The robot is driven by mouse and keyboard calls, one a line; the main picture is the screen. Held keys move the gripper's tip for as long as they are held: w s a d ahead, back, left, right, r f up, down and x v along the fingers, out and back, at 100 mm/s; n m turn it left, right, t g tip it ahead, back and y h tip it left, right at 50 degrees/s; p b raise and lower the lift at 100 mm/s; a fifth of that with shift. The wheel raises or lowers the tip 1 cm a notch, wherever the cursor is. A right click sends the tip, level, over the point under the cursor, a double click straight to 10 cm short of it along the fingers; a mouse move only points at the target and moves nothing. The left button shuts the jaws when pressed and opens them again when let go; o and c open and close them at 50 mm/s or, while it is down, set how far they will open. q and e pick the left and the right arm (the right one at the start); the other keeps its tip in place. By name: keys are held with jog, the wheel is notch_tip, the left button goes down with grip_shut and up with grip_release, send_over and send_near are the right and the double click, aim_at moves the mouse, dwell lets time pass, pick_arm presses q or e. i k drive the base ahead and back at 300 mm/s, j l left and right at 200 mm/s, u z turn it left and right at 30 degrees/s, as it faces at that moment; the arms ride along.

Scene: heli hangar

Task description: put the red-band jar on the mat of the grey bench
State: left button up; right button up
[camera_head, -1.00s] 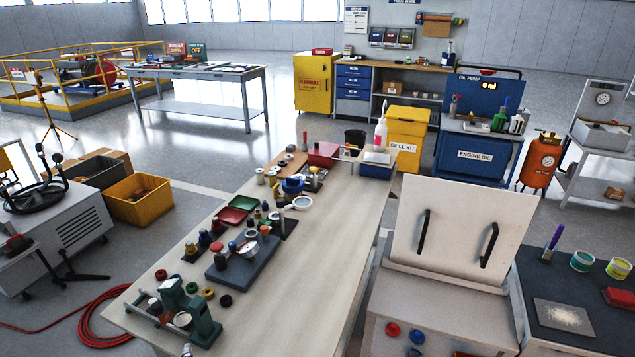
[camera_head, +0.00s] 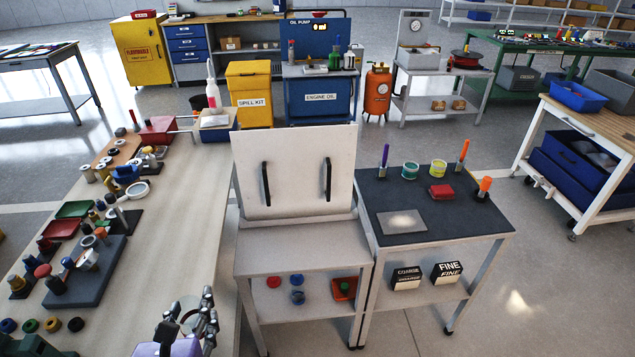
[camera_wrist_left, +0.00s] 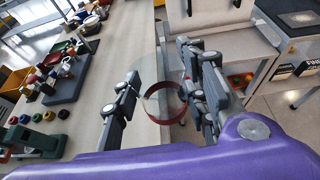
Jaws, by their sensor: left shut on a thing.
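My left gripper (camera_head: 190,318) is low in the head view, over the near right part of the long pale workbench. In the left wrist view the same gripper (camera_wrist_left: 163,98) is shut on a clear jar with a red band (camera_wrist_left: 160,104), its fingers on either side. In the head view the jar is mostly hidden by the fingers. A grey-legged bench (camera_head: 30,58) stands at the far left, cut by the frame edge; I see no clear mat on it. A dark-topped bench (camera_head: 460,215) at the right bears a pale grey pad (camera_head: 401,221). My right gripper is not in view.
The long workbench (camera_head: 190,190) carries trays and several small jars along its left side; its right strip is clear. A white cabinet with a raised lid (camera_head: 295,180) stands between it and the dark-topped bench. Open floor (camera_head: 480,300) lies right.

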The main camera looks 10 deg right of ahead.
aim_at(444, 210)
jog(key=i+l, duration=0.1)
jog(key=l, duration=0.35)
jog(key=i+l, duration=0.15)
jog(key=l, duration=0.3)
jog(key=i+l, duration=0.1)
jog(key=l, duration=0.35)
jog(key=i+l, duration=0.15)
jog(key=l, duration=0.3)
jog(key=i+l, duration=0.1)
jog(key=l, duration=0.3)
jog(key=i+l, duration=0.15)
jog(key=l, duration=0.3)
jog(key=i+l, duration=0.1)
jog(key=l, duration=0.35)
jog(key=i+l, duration=0.15)
jog(key=l, duration=0.3)
